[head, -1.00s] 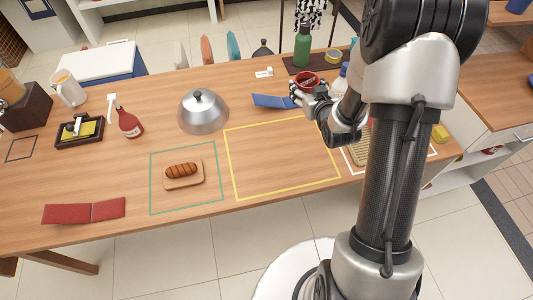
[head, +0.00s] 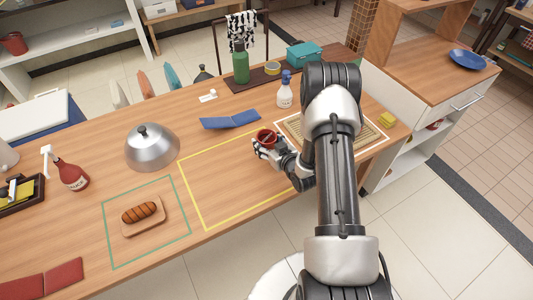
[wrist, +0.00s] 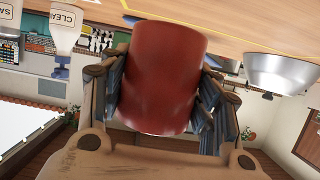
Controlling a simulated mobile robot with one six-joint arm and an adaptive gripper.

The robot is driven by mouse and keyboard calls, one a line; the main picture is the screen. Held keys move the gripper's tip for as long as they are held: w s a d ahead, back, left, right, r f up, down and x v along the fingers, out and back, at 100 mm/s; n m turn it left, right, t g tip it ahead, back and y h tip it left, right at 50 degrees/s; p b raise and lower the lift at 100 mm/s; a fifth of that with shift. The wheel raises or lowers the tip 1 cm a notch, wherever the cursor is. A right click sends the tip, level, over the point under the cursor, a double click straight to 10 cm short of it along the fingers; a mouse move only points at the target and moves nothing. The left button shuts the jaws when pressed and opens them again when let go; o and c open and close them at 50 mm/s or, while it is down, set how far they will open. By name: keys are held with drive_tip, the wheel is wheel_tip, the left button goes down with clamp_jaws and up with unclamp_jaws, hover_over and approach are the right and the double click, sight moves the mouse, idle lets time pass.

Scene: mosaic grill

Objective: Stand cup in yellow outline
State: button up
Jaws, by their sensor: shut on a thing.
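The cup is red (head: 266,137) and sits in my gripper (head: 264,147), near the right end of the yellow outline (head: 198,207) on the wooden table. In the wrist view the red cup (wrist: 162,77) fills the middle, with the gripper's fingers (wrist: 165,100) closed on both its sides. In the head view its open rim faces up and it looks roughly upright. I cannot tell whether its base touches the table. The inside of the yellow outline looks bare apart from the gripper and cup at its right part.
A metal dome (head: 152,150) stands left of the yellow outline. A blue folded cloth (head: 230,120) and a spray bottle (head: 285,90) are behind. A slatted mat (head: 340,138) lies to the right.

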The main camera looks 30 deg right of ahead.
drive_tip(key=shift+f+b, duration=0.65)
drive_tip(key=shift+f, duration=1.6)
drive_tip(key=shift+f, duration=0.2)
drive_tip(key=o, duration=1.2)
drive_tip(key=shift+o, duration=0.2)
